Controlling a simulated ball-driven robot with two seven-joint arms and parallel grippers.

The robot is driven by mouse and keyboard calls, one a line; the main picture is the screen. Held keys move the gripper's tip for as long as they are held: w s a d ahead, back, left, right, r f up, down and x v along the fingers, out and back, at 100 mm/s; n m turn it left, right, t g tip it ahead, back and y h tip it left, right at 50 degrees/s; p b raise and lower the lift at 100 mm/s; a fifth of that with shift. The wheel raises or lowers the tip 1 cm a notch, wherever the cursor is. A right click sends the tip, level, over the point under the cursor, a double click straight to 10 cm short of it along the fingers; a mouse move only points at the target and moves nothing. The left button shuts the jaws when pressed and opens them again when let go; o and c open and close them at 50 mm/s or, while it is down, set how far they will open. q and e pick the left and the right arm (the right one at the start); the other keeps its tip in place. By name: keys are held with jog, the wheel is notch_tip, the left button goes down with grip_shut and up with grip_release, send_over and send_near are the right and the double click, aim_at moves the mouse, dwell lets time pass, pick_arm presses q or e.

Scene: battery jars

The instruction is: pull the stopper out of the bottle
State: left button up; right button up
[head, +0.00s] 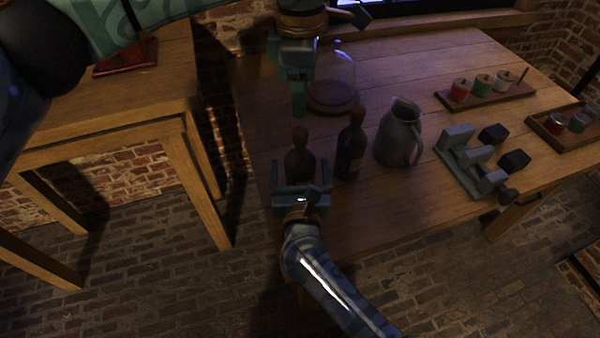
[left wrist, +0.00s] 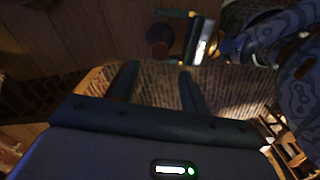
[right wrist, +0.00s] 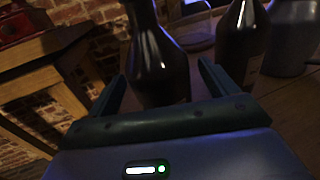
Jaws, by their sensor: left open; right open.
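A dark bottle (head: 299,163) with a reddish-brown stopper (head: 300,142) stands upright near the left edge of the table. My right gripper (head: 301,178) is open, with its fingers to either side of this bottle's body; in the right wrist view the bottle (right wrist: 158,65) rises between the fingers, its top cut off. I cannot tell if they touch it. My left gripper (head: 296,100) is open and empty, pointing down above and behind the bottle. In the left wrist view the stopper (left wrist: 160,33) shows from above, beyond the open fingers.
A second dark bottle (head: 351,152) stands close to the right, then a grey jug (head: 399,135). A glass dome (head: 333,80) stands behind. A grey stand (head: 468,155) and trays of small jars (head: 487,98) are further right. Floor lies open left of the table.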

jog(key=shift+w, duration=1.5)
